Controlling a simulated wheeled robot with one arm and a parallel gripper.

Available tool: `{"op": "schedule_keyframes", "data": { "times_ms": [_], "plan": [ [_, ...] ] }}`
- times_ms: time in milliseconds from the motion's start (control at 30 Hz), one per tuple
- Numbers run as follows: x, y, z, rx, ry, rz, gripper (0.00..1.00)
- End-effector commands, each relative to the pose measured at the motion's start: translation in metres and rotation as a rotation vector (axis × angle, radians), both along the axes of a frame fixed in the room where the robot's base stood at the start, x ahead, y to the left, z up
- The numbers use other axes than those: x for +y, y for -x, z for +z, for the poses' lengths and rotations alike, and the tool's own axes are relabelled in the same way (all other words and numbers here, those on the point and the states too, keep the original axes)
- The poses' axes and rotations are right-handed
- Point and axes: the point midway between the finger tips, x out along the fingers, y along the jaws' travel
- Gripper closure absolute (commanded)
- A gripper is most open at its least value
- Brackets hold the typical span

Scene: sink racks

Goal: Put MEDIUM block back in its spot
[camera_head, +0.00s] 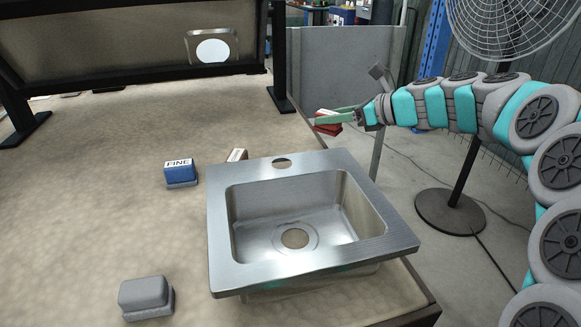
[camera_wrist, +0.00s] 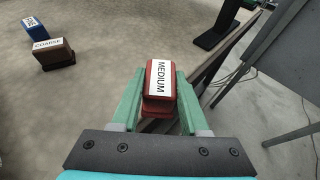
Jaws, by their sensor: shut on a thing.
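The red MEDIUM block (camera_wrist: 159,82) is between the two green fingers of my gripper (camera_wrist: 160,100), its white label facing the wrist camera. A second red layer shows just under it; I cannot tell whether this is part of the block or a separate base. In the head view, my gripper (camera_head: 340,115) holds the red block (camera_head: 327,128) near the table's right edge, behind the sink. Whether the block touches anything beneath is unclear.
The steel sink (camera_head: 225,245) stands at the table's right. The blue FINE block (camera_head: 180,174) is left of it. The brown COARSE block (camera_wrist: 54,55) is partly hidden behind the sink in the head view. A grey block (camera_head: 146,295) lies front left. A fan (camera_head: 500,25) stands beyond the table.

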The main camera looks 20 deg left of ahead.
Motion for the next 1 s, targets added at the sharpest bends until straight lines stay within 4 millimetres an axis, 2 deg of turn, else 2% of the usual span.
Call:
{"op": "schedule_keyframes", "data": {
  "times_ms": [100, 233, 333, 433, 533, 733, 1000],
  "plan": [
    [0.026, 0.035, 0.025, -0.005, 0.006, 0.167, 1.00],
    [0.047, 0.072, 0.044, -0.003, 0.008, 0.325, 1.00],
    [0.056, 0.093, 0.053, -0.002, 0.010, 0.409, 1.00],
    [0.060, 0.104, 0.057, 0.000, 0.009, 0.454, 1.00],
    [0.062, 0.109, 0.048, 0.004, 0.008, 0.473, 1.00],
    [0.062, 0.109, 0.014, 0.006, 0.007, 0.474, 1.00],
    [0.062, 0.108, -0.013, 0.004, 0.008, 0.472, 1.00]
  ]
}}
